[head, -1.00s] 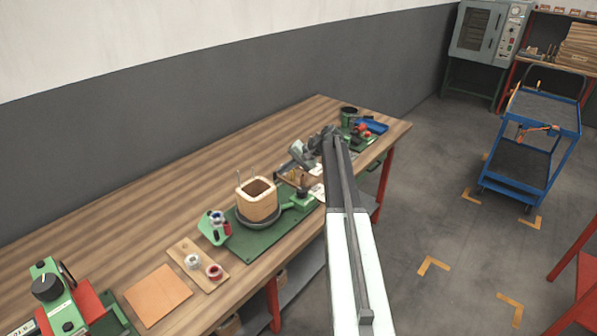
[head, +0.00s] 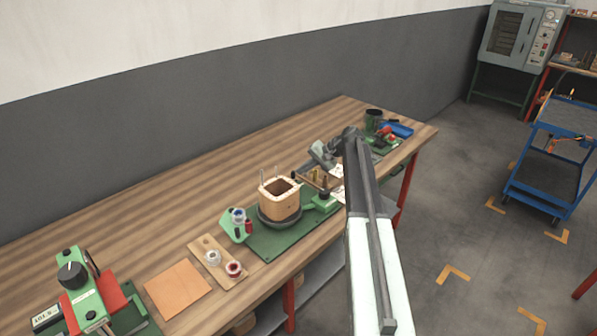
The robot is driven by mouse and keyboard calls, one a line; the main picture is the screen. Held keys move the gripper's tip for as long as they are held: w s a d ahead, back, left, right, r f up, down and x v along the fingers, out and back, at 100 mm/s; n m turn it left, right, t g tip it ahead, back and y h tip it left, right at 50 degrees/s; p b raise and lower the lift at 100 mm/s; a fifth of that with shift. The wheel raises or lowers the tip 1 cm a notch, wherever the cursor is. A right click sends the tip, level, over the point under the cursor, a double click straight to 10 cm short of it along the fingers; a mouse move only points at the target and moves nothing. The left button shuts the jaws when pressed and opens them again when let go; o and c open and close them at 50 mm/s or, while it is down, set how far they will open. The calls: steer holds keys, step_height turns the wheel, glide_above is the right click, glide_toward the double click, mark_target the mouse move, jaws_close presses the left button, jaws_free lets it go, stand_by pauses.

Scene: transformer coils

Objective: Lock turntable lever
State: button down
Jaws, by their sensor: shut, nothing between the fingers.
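The turntable (head: 280,221) is a dark round disc on a green base plate (head: 262,240) on the wooden workbench. A square, tan coil form (head: 279,200) with an open top stands on it. A green block (head: 325,202) sits at the right of the turntable, on the side towards my arm. My gripper (head: 318,153) is at the end of my arm, up and right of the coil form, above the bench and apart from the turntable. Its fingers are shut and seem empty. My arm hides part of the bench's right side.
A green rack (head: 237,225), a spool board (head: 218,262) and an orange sheet (head: 178,289) lie left of the turntable. A green machine (head: 88,295) stands at the near left. A dark pot (head: 374,119) and blue tray (head: 400,129) are at the far end. The bench's back strip is clear.

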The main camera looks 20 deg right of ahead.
steer(key=shift+s+d, duration=0.15)
steer(key=shift+d, duration=0.1)
steer(key=shift+s+d, duration=0.8)
steer(key=shift+d, duration=0.35)
steer(key=p+v, duration=0.6)
steer(key=v, duration=0.4)
steer(key=shift+d+p, duration=0.4)
steer(key=shift+d, duration=0.05)
steer(key=shift+w+f, duration=0.1)
steer(key=shift+w, duration=0.05)
